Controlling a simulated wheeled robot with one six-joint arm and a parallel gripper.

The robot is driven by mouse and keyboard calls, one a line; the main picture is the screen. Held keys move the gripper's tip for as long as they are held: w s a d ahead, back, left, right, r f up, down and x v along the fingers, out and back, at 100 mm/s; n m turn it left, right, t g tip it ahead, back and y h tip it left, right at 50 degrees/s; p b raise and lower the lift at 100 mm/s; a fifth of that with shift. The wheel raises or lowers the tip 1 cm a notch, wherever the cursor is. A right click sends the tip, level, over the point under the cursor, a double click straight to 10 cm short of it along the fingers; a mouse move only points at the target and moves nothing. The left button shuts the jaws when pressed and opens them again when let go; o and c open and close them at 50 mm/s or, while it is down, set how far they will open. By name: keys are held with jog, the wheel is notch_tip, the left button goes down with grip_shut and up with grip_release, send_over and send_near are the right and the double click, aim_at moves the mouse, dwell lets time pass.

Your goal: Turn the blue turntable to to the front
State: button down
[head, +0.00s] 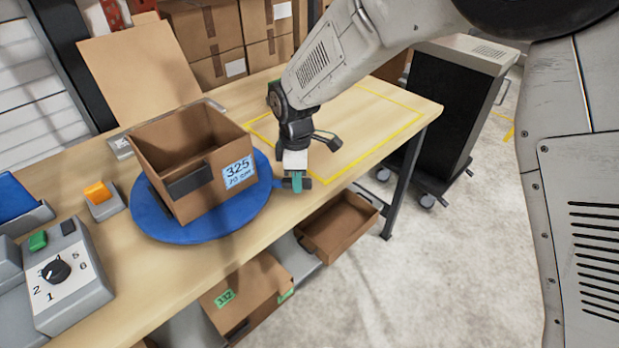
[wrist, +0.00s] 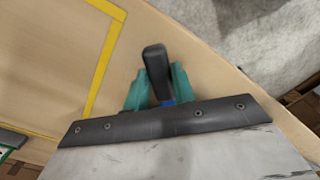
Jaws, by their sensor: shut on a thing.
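The blue turntable (head: 200,229) lies on the wooden workbench in the head view. An open cardboard box (head: 212,192) with a "325" label and a dark handle on one side stands on it. My gripper (head: 296,182) is at the turntable's right edge, near the bench's front edge. In the wrist view the teal fingers of my gripper (wrist: 154,88) are shut on a black handle (wrist: 155,62), one finger on each side. A small bit of blue shows below the handle. The grey hand hides most of the turntable in the wrist view.
A dial box (head: 60,275) and an orange button (head: 97,193) stand left of the turntable. A yellow-outlined area (head: 385,105) on the bench behind my gripper is mostly clear. Cardboard boxes (head: 340,225) sit below the bench edge. A dark cart (head: 445,105) stands at the right.

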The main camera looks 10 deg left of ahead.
jog(key=shift+w+a+r, duration=0.15)
jog(key=shift+w+r, duration=0.05)
jog(key=shift+w, duration=0.15)
jog(key=c, duration=1.2)
grip_release()
jog(key=shift+w+f, duration=0.1)
jog(key=shift+o, duration=0.2)
notch_tip(320, 180, up, 8)
jog(key=shift+f, duration=0.15)
